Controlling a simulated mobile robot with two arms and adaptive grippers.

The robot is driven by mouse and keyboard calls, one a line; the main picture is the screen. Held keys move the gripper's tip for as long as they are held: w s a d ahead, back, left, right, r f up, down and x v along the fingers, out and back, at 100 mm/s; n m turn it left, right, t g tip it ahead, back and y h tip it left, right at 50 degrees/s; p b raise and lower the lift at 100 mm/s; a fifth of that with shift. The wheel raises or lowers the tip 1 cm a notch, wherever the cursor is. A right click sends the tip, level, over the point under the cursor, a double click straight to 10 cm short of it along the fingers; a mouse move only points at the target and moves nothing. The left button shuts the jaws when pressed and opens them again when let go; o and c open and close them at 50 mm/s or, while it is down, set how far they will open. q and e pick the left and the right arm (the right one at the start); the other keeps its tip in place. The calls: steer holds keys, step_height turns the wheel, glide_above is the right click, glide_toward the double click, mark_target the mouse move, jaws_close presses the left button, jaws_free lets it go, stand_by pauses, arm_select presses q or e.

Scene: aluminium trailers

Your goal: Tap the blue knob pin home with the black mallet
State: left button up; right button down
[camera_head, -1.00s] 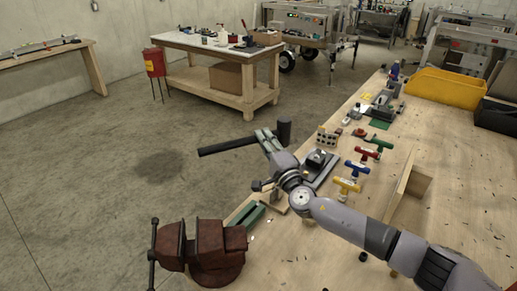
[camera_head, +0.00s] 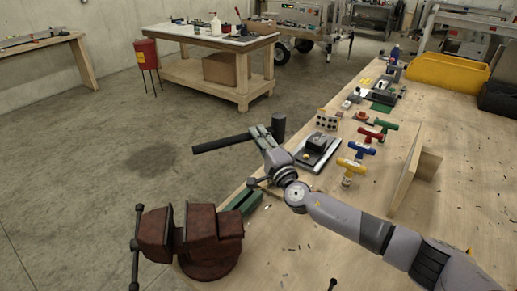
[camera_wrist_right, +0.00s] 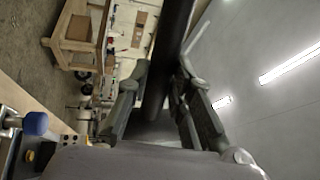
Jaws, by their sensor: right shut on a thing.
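My right gripper (camera_head: 262,135) is shut on the handle of the black mallet (camera_head: 222,143). The mallet is held nearly level above the bench's left edge, its cylindrical head (camera_head: 278,128) on the right of the gripper. In the right wrist view the dark handle (camera_wrist_right: 168,45) runs between the two fingers (camera_wrist_right: 155,105). I cannot make the knob out in the head view. A fixture with a black block (camera_head: 316,143) stands just right of my wrist.
A red-brown vise (camera_head: 205,240) sits at the bench's near left corner. Yellow (camera_head: 351,165), blue (camera_head: 366,149), red (camera_head: 370,135) and green (camera_head: 386,125) T-handles stand right of the fixture. A wooden upright (camera_head: 408,170) is farther right. A holed block (camera_head: 327,122) stands behind.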

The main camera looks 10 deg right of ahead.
arm_select(q)
steer(key=shift+w+d, duration=0.1)
steer(key=shift+w, duration=0.35)
arm_select(e)
steer(key=shift+s+r, duration=0.1)
steer(key=shift+s, duration=0.05)
arm_select(q)
steer(key=f+b, duration=0.3)
steer(key=f, duration=0.1)
steer(key=shift+s, duration=0.3)
arm_select(e)
step_height(320, 180, down, 5)
steer(key=shift+f, duration=0.1)
arm_select(q)
steer(key=shift+r, duration=0.1)
